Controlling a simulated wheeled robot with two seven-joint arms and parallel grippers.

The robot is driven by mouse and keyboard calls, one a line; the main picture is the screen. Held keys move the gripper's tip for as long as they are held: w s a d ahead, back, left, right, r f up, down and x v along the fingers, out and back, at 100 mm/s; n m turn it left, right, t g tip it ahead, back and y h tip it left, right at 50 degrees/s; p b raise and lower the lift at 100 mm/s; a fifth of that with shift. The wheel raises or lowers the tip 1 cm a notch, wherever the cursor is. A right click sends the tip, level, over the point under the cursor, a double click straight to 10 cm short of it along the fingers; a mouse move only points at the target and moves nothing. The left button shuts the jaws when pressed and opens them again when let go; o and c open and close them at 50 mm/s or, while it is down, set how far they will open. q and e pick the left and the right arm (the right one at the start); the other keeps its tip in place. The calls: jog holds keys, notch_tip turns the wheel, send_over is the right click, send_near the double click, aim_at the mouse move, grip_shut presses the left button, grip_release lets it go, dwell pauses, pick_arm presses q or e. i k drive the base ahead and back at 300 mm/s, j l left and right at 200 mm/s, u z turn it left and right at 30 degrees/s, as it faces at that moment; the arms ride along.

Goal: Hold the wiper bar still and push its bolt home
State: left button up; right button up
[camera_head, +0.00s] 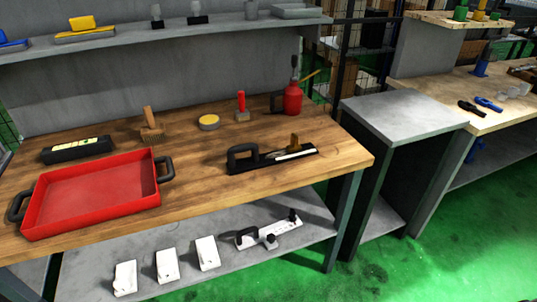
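A black bar with an arched black handle (243,155) lies on the wooden bench near its front right. It has a pale strip along its top and a small brown upright piece (293,142) towards its right end. It looks most like the wiper bar, but I cannot be sure. I cannot make out its bolt or how far in it sits. A white bar with black knobs and a black handle (268,234) lies on the lower shelf. Neither of my grippers is in view, and nothing touches the black bar.
A red tray (92,197) with black handles fills the bench's front left. Behind are a black box (78,149), brush (151,129), round tin (209,122), red-handled tool (241,107) and red can (293,98). Bare wood surrounds the black bar. A grey cabinet (403,116) stands right.

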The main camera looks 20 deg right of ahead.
aim_at(294, 146)
jog(key=i+l, duration=0.2)
jog(key=l, duration=0.15)
jog(key=i+l, duration=0.15)
jog(key=l, duration=0.2)
jog(key=i+l, duration=0.2)
jog(key=l, duration=0.2)
jog(key=i+l, duration=0.2)
jog(key=l, duration=0.15)
